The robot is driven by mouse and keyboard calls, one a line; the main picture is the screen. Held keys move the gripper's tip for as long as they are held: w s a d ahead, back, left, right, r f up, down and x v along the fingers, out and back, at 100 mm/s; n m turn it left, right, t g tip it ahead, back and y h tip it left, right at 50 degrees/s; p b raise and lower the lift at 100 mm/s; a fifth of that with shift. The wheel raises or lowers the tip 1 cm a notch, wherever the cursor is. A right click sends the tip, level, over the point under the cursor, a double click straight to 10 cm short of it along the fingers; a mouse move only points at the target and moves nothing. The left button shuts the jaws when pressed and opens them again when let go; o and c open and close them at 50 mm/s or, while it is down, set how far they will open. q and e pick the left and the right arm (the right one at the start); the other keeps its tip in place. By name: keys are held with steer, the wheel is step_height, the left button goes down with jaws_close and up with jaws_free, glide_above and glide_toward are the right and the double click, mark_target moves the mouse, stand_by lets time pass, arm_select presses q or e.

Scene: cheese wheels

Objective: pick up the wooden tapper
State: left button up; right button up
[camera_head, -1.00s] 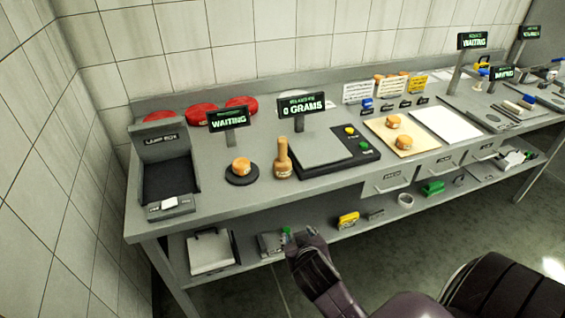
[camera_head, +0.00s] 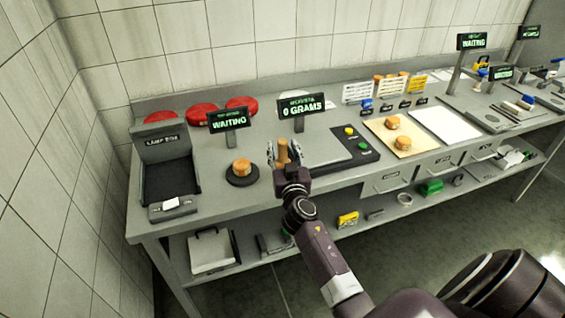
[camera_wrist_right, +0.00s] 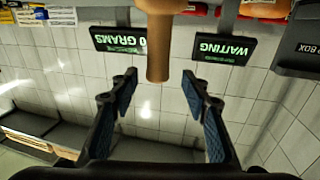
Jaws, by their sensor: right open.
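The wooden tapper (camera_head: 283,152) stands upright on the bench between the round black pad and the scale. My right gripper (camera_head: 284,154) is open, with a finger showing on either side of the tapper in the head view. The wrist hides the tapper's lower part there. In the right wrist view the tapper's handle (camera_wrist_right: 158,50) hangs down from the top edge, the picture being upside down. Its end lies midway between the open fingertips of my right gripper (camera_wrist_right: 158,76), with a gap on both sides. My left gripper is not in view.
A small cheese wheel (camera_head: 241,167) sits on the black pad (camera_head: 242,181) left of the tapper. The scale plate (camera_head: 325,148) is close on the right. The 0 GRAMS sign (camera_head: 301,105) and WAITING sign (camera_head: 229,119) stand behind. A lamp box (camera_head: 168,175) is further left.

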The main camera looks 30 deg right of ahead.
mark_target(284, 144)
steer(key=shift+x, duration=1.75)
steer(key=shift+s+d, duration=0.1)
steer(key=shift+r, duration=0.1)
steer(key=shift+c, duration=0.5)
jaws_close()
